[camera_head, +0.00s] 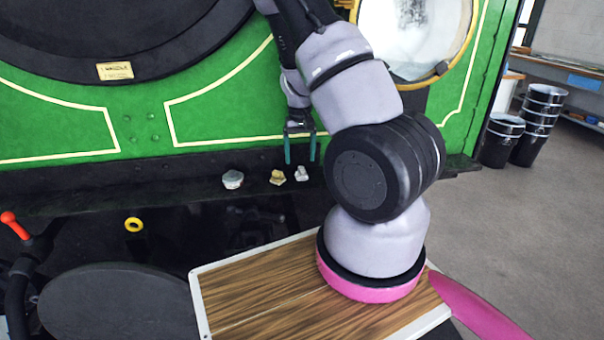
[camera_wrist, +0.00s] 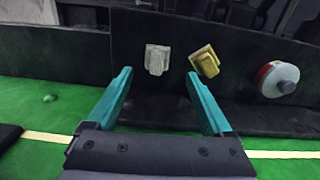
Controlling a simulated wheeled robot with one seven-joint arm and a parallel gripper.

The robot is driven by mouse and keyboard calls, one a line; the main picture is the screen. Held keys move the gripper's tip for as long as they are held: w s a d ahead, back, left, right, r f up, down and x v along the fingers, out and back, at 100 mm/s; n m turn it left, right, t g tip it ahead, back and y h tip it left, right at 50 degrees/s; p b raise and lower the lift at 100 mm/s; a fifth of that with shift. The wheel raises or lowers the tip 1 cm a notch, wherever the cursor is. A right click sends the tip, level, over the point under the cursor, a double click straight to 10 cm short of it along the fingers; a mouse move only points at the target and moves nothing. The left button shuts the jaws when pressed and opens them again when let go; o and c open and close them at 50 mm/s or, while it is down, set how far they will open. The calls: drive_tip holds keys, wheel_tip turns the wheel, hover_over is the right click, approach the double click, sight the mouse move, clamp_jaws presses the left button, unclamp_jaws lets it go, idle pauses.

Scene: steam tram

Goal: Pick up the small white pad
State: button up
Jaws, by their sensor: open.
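The small white pad (camera_head: 301,174) lies on the dark ledge below the green panel, at the right end of a short row of small things. It also shows in the wrist view (camera_wrist: 157,59), pale and squarish, just beyond the fingertips and roughly centred between them. My gripper (camera_head: 300,157) is open with teal fingers pointing down, above and apart from the pad. In the wrist view the gripper (camera_wrist: 158,74) holds nothing.
A yellow piece (camera_head: 278,177) sits close beside the pad. A grey-white round piece (camera_head: 233,179) is farther left; its side looks red in the wrist view (camera_wrist: 277,79). The green panel (camera_head: 230,115) rises behind the ledge. A yellow ring (camera_head: 134,224) lies lower left.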

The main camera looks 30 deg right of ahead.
sight(302, 168)
drive_tip(key=f, duration=0.5)
drive_tip(key=shift+s+d+f, duration=0.15)
drive_tip(key=shift+s+d, duration=0.05)
drive_tip(key=shift+d, duration=0.05)
clamp_jaws()
